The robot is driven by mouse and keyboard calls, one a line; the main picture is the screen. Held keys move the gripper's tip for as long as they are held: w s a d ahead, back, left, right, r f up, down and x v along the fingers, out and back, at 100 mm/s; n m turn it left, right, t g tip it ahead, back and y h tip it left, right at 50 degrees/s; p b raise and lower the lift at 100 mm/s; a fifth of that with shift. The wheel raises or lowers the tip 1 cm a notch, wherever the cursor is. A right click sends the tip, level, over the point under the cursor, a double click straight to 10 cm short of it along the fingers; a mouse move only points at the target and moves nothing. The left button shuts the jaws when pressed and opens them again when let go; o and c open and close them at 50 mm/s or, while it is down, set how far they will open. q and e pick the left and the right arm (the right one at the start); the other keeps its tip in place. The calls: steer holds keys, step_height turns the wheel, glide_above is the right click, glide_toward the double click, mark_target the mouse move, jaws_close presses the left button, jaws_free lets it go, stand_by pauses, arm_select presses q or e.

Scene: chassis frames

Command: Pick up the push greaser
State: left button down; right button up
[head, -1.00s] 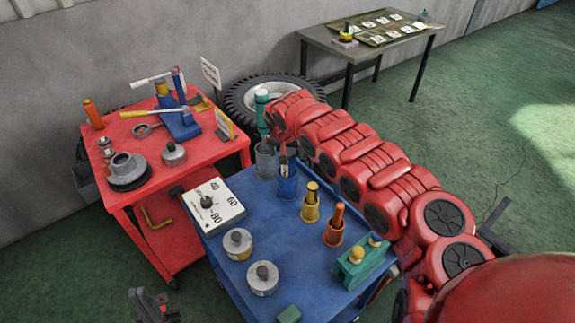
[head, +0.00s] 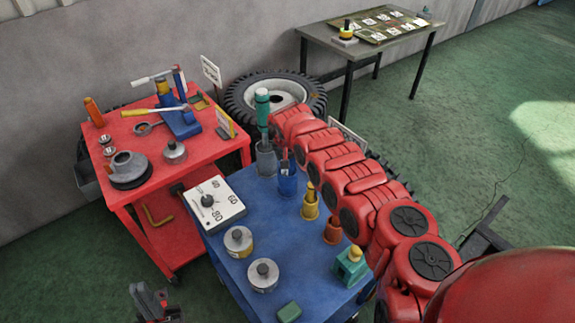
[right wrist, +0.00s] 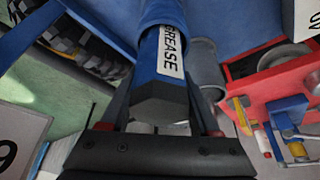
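The push greaser (right wrist: 165,75) is a blue cylinder with a white GREASE label and a grey six-sided end, large in the right wrist view. Its far part sits inside a blue holder (head: 287,184) on the blue cart. My right gripper (right wrist: 163,108) has one finger on each side of the greaser's near end. The fingers look apart, and any contact is hard to make out. In the head view the greaser is small and partly hidden by my right arm. My left gripper (head: 153,303) is open and empty at the lower left, away from the carts.
The blue cart (head: 225,245) also carries a grey cup (head: 266,160) with a green-handled tool, yellow and orange holders, a dial box (head: 212,203) and two round tins. A red cart (head: 200,148) with tools stands left. A tyre (head: 240,100) lies behind.

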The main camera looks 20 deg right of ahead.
jaws_close()
stand_by(0.3)
